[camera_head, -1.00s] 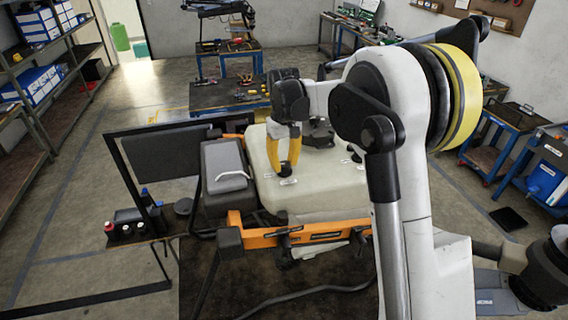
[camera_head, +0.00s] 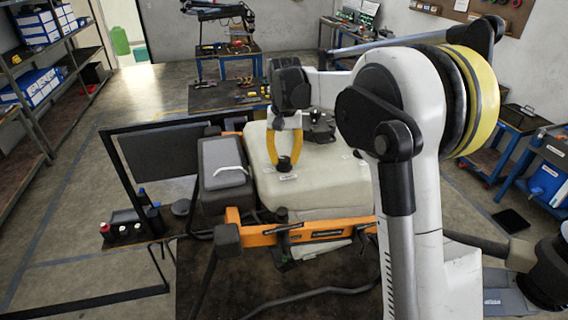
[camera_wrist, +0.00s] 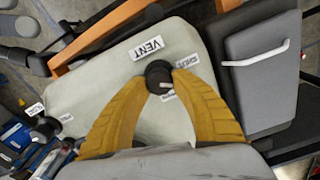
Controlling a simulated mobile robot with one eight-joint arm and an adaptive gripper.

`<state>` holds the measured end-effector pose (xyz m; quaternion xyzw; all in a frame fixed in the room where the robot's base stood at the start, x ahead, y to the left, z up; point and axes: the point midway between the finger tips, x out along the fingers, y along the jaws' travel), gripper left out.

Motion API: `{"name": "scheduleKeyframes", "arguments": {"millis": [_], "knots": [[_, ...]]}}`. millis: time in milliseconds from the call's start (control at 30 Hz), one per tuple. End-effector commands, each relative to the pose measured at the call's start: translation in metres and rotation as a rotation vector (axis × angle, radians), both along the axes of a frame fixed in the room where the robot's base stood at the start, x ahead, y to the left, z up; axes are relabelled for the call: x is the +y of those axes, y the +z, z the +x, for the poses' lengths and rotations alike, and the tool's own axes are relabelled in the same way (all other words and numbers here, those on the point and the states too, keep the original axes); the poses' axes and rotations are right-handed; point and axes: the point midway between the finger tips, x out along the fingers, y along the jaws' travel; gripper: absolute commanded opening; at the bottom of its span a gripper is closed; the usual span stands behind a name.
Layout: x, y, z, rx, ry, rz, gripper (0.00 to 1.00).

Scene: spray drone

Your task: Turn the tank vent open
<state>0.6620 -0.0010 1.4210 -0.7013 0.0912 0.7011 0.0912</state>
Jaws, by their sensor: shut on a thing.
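The vent knob (camera_wrist: 159,75) is small, black and round, on top of the pale tank (camera_wrist: 130,85). A "VENT" label (camera_wrist: 151,47) lies beside it. Two smaller labels sit to the knob's right (camera_wrist: 187,61) and below it (camera_wrist: 168,97); I cannot read them surely. A pale mark on the knob points toward the lower label. My gripper (camera_wrist: 160,78) has its yellow fingertips shut on the knob from both sides. In the head view, my gripper (camera_head: 284,163) reaches down to the knob, and its fingers form a loop above the tank (camera_head: 325,180).
A dark grey box with a light handle (camera_head: 223,170) stands left of the tank. An orange frame bar (camera_head: 300,234) runs along the tank's front. Other black fittings (camera_head: 318,125) stand on the tank behind my gripper.

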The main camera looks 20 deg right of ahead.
Motion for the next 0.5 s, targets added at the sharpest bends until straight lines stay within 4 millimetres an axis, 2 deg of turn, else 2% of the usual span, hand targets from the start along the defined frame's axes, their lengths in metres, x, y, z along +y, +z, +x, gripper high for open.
{"name": "scheduleKeyframes", "arguments": {"millis": [500], "knots": [[-0.0015, -0.0025, -0.0012, 0.001, -0.49, -0.001, 0.0]]}}
